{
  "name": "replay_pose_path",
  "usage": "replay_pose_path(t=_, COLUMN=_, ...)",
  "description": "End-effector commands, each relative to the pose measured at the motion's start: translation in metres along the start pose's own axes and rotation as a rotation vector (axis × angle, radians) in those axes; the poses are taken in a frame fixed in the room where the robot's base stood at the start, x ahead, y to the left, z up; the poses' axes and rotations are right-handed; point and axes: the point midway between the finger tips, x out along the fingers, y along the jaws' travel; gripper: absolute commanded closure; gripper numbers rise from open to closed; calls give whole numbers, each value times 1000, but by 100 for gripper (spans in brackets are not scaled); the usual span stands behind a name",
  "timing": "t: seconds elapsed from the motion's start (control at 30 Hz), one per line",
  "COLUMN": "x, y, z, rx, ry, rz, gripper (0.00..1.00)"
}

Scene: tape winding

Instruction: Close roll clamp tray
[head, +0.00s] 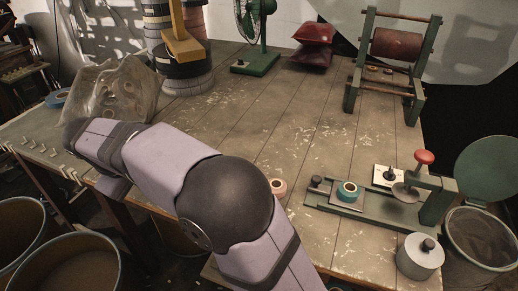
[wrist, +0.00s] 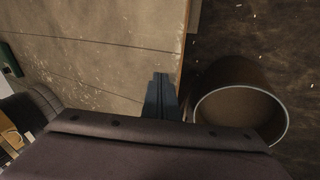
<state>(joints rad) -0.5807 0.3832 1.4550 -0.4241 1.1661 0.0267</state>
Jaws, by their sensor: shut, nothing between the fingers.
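The green roll clamp (head: 437,207) stands at the right front of the table in the head view. Its upright carries a red knob (head: 424,157) above a round metal disc (head: 405,193). A green tray (head: 325,197) with a small dark knob (head: 316,181) at its left end extends left from the upright. A teal tape roll (head: 347,192) lies on the tray, left of the disc and apart from it. My gripper (wrist: 161,95) is shut and empty in the wrist view, near the table edge. In the head view its fingers are not visible; my arm reaches left, far from the clamp.
A pink roll (head: 278,187), a white plate with a dark knob (head: 388,175) and a metal cylinder (head: 420,257) are near the clamp. A plastic bag (head: 110,90), green fan (head: 255,40) and wooden roller stand (head: 397,46) stand farther back. The middle table (head: 270,110) is clear.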

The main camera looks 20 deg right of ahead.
Motion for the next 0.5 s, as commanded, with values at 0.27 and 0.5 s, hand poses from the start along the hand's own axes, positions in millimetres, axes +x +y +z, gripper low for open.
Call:
replay_pose_path(t=0.27, x=17, y=101, z=118, rx=-408, ry=-632, rz=72, gripper=100)
replay_pose_path(t=0.5, x=6, y=141, z=183, rx=-664, ry=-985, rz=-28, gripper=100)
